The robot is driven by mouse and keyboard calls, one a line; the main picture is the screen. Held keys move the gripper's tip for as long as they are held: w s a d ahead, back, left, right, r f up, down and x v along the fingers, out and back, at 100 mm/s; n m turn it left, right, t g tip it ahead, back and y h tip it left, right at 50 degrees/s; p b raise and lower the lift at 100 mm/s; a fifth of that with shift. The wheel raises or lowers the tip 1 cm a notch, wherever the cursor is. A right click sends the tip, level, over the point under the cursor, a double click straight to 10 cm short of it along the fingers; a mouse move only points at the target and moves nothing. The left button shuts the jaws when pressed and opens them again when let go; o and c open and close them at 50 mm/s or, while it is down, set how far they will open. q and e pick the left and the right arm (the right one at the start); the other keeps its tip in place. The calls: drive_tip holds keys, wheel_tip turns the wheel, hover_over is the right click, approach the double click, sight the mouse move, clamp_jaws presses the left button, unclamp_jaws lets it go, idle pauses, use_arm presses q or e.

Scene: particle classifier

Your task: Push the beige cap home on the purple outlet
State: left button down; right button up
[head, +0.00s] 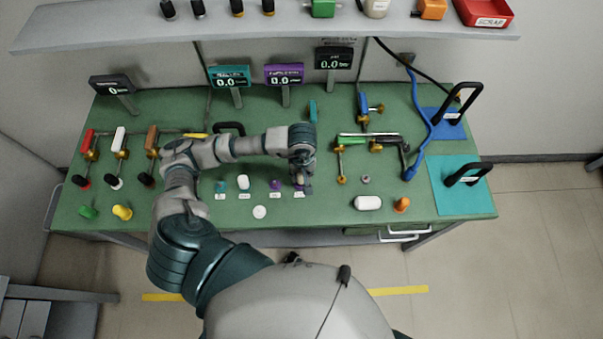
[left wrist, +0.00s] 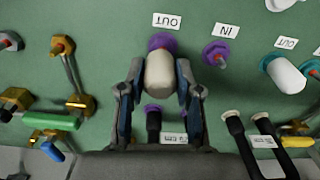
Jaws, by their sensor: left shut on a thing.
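The beige cap (left wrist: 160,78) sits between the two fingers of my left gripper (left wrist: 159,88), which is shut on it. The purple outlet (left wrist: 160,41) shows just past the cap's far end, beside the OUT label (left wrist: 166,20). The cap is lined up with the outlet and overlaps it in the picture; I cannot tell whether it is fully seated. In the head view my left gripper (head: 302,185) points down at the front middle of the bench and mostly hides the cap and outlet. My right gripper is not in view.
The purple inlet (left wrist: 216,52) with its IN label stands just right of the outlet in the left wrist view. A white cap (left wrist: 285,75) stands farther right. On the green bench (head: 330,215), a white cylinder (head: 368,203) and an orange piece (head: 402,204) lie to the right.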

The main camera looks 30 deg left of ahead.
use_arm(q)
drive_tip(key=shift+d, duration=0.35)
drive_tip(key=shift+d+r, duration=0.1)
drive_tip(key=shift+d, duration=0.25)
drive_tip(key=shift+a, duration=0.1)
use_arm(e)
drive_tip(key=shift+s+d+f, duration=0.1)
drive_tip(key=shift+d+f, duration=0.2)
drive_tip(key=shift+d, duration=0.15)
use_arm(q)
drive_tip(key=shift+a+b, duration=0.55)
drive_tip(key=shift+a, duration=0.75)
drive_tip(key=shift+d, duration=0.65)
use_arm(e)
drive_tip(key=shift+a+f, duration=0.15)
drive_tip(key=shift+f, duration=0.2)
